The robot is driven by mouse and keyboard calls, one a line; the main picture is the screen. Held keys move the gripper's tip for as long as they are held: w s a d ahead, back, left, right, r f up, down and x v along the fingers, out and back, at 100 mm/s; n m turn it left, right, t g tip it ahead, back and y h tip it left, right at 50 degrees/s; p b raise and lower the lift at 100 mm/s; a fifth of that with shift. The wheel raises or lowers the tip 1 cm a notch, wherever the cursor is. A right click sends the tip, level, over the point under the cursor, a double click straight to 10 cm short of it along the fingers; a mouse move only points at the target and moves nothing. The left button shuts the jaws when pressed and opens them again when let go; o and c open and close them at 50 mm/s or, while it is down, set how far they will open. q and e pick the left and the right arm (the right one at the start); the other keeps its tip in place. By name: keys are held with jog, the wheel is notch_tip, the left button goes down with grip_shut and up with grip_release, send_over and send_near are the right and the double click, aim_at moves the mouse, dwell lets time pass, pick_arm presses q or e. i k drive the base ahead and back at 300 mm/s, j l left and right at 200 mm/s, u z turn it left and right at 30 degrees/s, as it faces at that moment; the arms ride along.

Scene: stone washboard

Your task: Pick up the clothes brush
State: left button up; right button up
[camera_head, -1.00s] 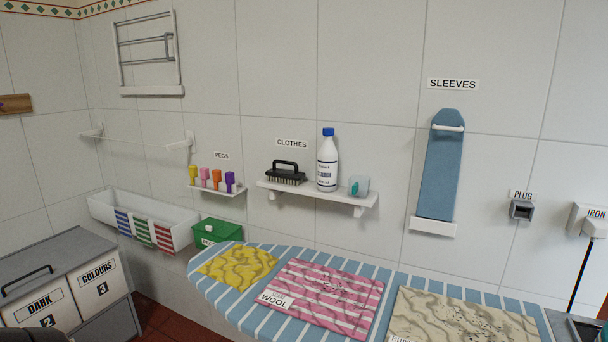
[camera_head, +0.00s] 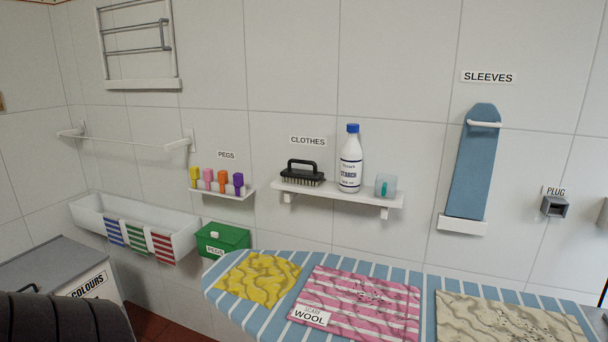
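The clothes brush (camera_head: 303,174) is black with a loop handle and pale bristles pointing down. It sits at the left end of the white wall shelf (camera_head: 350,194), under the "CLOTHES" label (camera_head: 308,140). A white starch bottle (camera_head: 350,160) with a blue cap stands to its right, with a gap between them. A clear cup (camera_head: 386,186) with something teal in it stands at the right end of the shelf. Neither of my grippers shows. A dark ribbed shape at the bottom left looks like part of my own arm.
An ironing board (camera_head: 415,275) with yellow, pink striped and beige cloths lies below the shelf. A small peg shelf (camera_head: 224,193) with coloured pegs is to the left. A green box (camera_head: 222,238) and white trough (camera_head: 140,222) sit lower left.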

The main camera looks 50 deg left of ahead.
aim_at(314, 177)
jog(key=k+j, duration=0.1)
jog(key=j, duration=0.2)
jog(key=k+j+z, duration=0.15)
jog(key=j, duration=0.4)
jog(key=k+j, duration=0.15)
jog(key=j, duration=0.2)
jog(key=k+j, duration=0.1)
jog(key=j, duration=0.2)
jog(key=k+j, duration=0.15)
jog(key=j, duration=0.2)
jog(key=k+j+z, duration=0.1)
jog(key=j, duration=0.25)
jog(key=k+j, duration=0.15)
jog(key=j, duration=0.2)
